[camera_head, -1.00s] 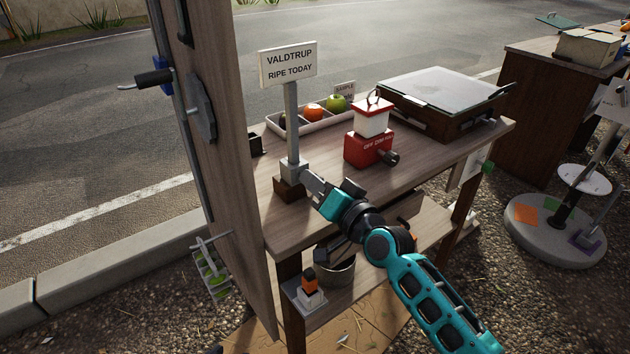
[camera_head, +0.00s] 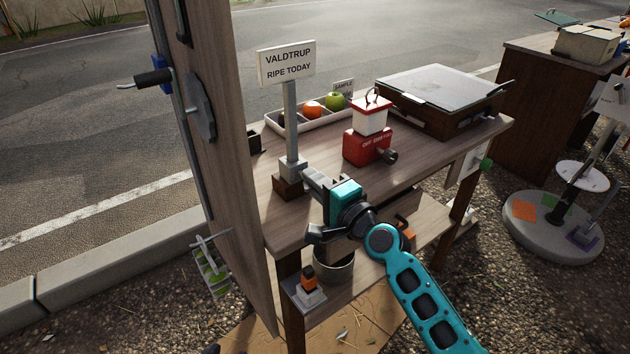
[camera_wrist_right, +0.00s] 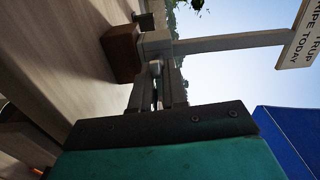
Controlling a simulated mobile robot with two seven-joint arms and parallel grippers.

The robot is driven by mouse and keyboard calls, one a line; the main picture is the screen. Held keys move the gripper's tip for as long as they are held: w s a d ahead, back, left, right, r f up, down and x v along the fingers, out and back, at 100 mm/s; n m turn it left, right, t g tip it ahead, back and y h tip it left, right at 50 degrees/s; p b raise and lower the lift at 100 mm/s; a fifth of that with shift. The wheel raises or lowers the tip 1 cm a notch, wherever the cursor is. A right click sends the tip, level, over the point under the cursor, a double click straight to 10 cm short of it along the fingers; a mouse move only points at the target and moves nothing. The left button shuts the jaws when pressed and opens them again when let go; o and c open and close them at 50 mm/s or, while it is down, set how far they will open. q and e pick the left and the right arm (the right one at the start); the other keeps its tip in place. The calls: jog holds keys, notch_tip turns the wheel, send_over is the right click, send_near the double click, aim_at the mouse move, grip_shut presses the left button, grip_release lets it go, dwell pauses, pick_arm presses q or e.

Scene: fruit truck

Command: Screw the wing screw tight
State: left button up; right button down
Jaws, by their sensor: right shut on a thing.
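The sign post (camera_head: 291,118) stands upright in a grey collar (camera_head: 292,166) on a brown block (camera_head: 289,186) at the table's left front corner. It carries the "VALDTRUP RIPE TODAY" sign (camera_head: 287,63). My right gripper (camera_head: 309,175) reaches the collar from the front right and is shut at its side. In the right wrist view a small light-grey piece, apparently the wing screw (camera_wrist_right: 156,68), sits between the fingertips, against the collar (camera_wrist_right: 156,44). The fingers hide most of the screw, so how far it is in cannot be told. My left gripper is not in view.
A red and white box (camera_head: 368,145) with a dark knob stands right of the post. Behind are a fruit tray (camera_head: 330,120) and a case with a pale lid (camera_head: 440,90). A tall wooden panel (camera_head: 205,150) is close on the left. A bucket (camera_head: 335,270) sits below.

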jog(key=shift+m, duration=0.3)
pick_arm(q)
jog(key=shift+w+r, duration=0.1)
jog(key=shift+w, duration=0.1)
pick_arm(e)
jog(key=c, duration=1.2)
grip_release()
jog(key=shift+c, duration=0.2)
jog(key=shift+s+d, duration=0.25)
jog(key=shift+s, duration=0.1)
pick_arm(q)
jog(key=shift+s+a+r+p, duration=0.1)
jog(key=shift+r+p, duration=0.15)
jog(key=shift+p, duration=0.25)
pick_arm(e)
jog(key=v, duration=1.2)
